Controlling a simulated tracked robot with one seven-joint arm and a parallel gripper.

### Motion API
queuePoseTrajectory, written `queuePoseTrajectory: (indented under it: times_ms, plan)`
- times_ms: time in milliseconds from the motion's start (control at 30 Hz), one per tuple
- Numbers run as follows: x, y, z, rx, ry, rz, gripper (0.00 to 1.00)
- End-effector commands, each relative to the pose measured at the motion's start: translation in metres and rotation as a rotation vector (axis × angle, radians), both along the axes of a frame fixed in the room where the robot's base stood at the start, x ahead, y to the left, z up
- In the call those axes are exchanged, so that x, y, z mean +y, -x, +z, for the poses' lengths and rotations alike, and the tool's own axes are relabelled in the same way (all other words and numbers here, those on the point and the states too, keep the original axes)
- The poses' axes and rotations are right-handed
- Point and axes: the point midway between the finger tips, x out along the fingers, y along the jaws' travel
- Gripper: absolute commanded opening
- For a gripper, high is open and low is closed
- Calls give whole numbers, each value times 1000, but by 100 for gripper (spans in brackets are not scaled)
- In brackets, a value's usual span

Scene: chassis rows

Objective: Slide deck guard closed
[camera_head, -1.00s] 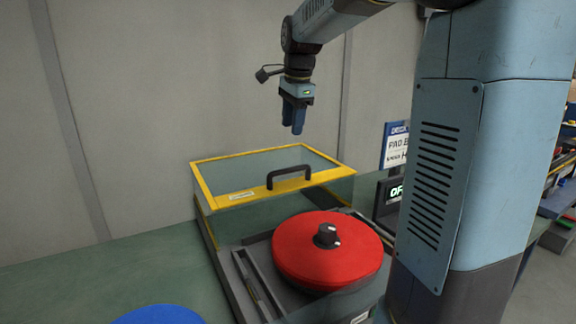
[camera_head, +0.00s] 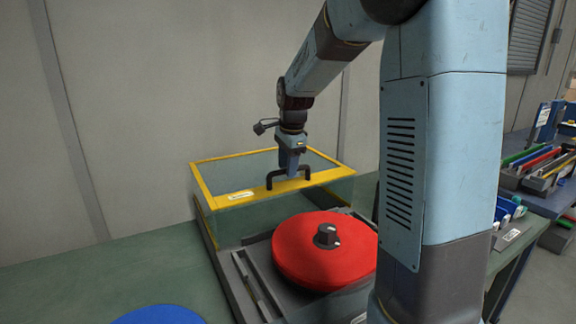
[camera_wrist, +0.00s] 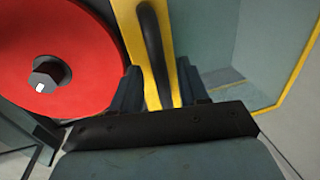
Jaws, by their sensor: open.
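The deck guard (camera_head: 222,219) is a clear box with a yellow frame, standing at the back of the grey deck base. Its black handle (camera_head: 309,174) arches up from the front yellow bar. In front of the guard, a red round disc (camera_head: 300,250) with a dark knob lies uncovered on the deck. My gripper (camera_head: 291,170) points down at the handle. In the wrist view the handle (camera_wrist: 152,45) runs between the two fingers of my open gripper (camera_wrist: 157,88). Whether a finger touches it I cannot tell.
A deck rail (camera_head: 256,285) runs along the left of the red disc. A blue disc (camera_head: 158,315) lies on the green bench at front left. Racks with coloured items (camera_head: 540,165) stand at the far right. The wall is close behind the guard.

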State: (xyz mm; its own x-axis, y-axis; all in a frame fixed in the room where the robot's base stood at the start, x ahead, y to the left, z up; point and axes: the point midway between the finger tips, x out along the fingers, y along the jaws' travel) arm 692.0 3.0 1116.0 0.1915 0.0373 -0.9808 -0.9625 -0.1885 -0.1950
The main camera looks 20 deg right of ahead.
Motion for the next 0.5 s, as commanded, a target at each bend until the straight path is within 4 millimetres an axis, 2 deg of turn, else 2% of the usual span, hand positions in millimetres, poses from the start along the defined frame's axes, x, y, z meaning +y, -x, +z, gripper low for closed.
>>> queuePoseTrajectory:
  times_ms: [333, 500]
  plan:
    - [1, 0, -3, 0, 0, 1, 44]
    - [1, 0, -3, 0, 0, 1, 28]
